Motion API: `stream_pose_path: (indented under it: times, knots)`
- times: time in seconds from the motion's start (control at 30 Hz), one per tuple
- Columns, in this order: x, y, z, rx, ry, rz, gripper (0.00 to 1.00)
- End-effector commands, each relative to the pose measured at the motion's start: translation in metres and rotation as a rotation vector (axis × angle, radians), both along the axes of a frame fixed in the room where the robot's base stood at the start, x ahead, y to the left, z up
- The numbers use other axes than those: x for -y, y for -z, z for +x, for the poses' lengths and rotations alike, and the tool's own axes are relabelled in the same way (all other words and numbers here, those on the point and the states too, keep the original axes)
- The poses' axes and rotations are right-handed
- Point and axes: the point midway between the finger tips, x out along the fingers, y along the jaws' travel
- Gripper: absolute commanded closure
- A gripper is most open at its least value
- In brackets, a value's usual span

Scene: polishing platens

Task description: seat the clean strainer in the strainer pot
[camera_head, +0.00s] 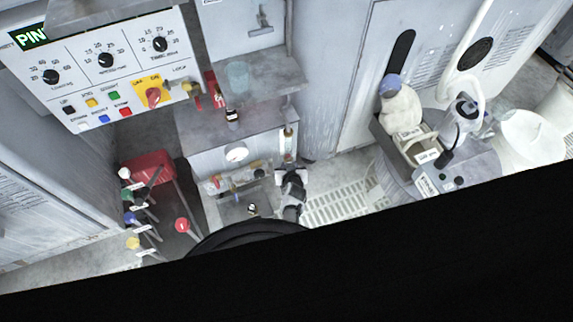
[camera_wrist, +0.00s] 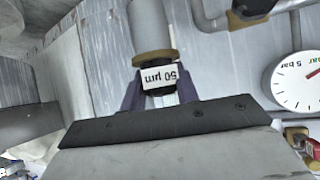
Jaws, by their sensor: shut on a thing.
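In the wrist view, my gripper (camera_wrist: 160,95) is shut on a strainer (camera_wrist: 150,28), a grey-white cylinder with a tan collar and a dark end labelled "50 µm" (camera_wrist: 160,77). The label reads upside down. The strainer points away from my gripper, and its far end is cut off by the frame's top edge. In the head view, my gripper (camera_head: 291,174) is in front of the grey cabinet, just below a slim upright cylinder (camera_head: 289,140). I cannot tell whether that cylinder is the held strainer. I cannot make out the strainer pot for certain in either view.
A pressure gauge (camera_wrist: 298,82) and a bent grey pipe (camera_wrist: 220,22) are close on the right in the wrist view. In the head view, a horizontal pipe (camera_head: 240,181) runs left of my gripper. A control panel (camera_head: 107,75) hangs upper left. Floor grating (camera_head: 340,204) lies at the right.

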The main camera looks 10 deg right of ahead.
Motion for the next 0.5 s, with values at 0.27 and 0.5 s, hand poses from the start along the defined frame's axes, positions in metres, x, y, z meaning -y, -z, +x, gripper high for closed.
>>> stream_pose_path:
  times: [0.27, 0.5]
  knots:
    - [0.000, 0.005, 0.000, 0.000, -0.001, 0.000, 0.95]
    - [0.000, 0.024, 0.000, 0.000, 0.000, 0.001, 0.95]
